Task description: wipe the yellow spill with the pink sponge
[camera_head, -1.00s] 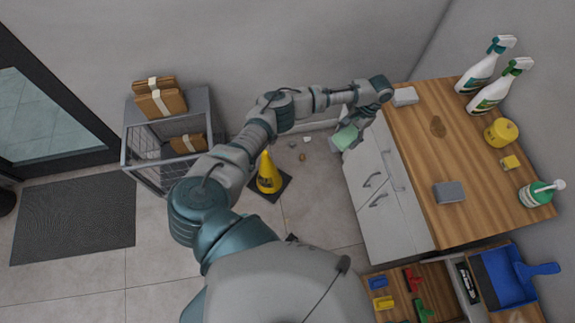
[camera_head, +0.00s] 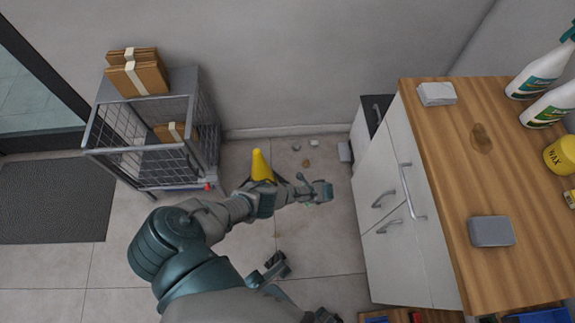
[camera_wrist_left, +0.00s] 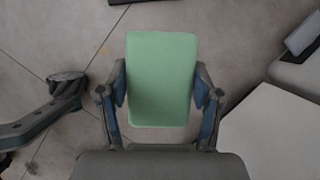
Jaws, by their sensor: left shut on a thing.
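My left gripper (camera_head: 322,191) is over the floor, left of the white cabinet. In the left wrist view my left gripper (camera_wrist_left: 160,82) is shut on a pale green sponge-like block (camera_wrist_left: 161,62), one finger on each side. The block cannot be made out in the head view. No pink sponge shows. A faint yellowish streak (camera_head: 277,235) lies on the floor tiles; I cannot tell whether it is the yellow spill. A brown stain (camera_head: 481,138) lies on the wooden counter.
The counter (camera_head: 440,165) also holds a white block (camera_head: 437,93), a grey box (camera_head: 491,231), spray bottles (camera_head: 541,72) and a yellow wax tub (camera_head: 562,154). A yellow cone (camera_head: 261,164) stands behind my arm. A wire cart (camera_head: 150,150) stands left. Small debris (camera_head: 306,162) lies near the wall.

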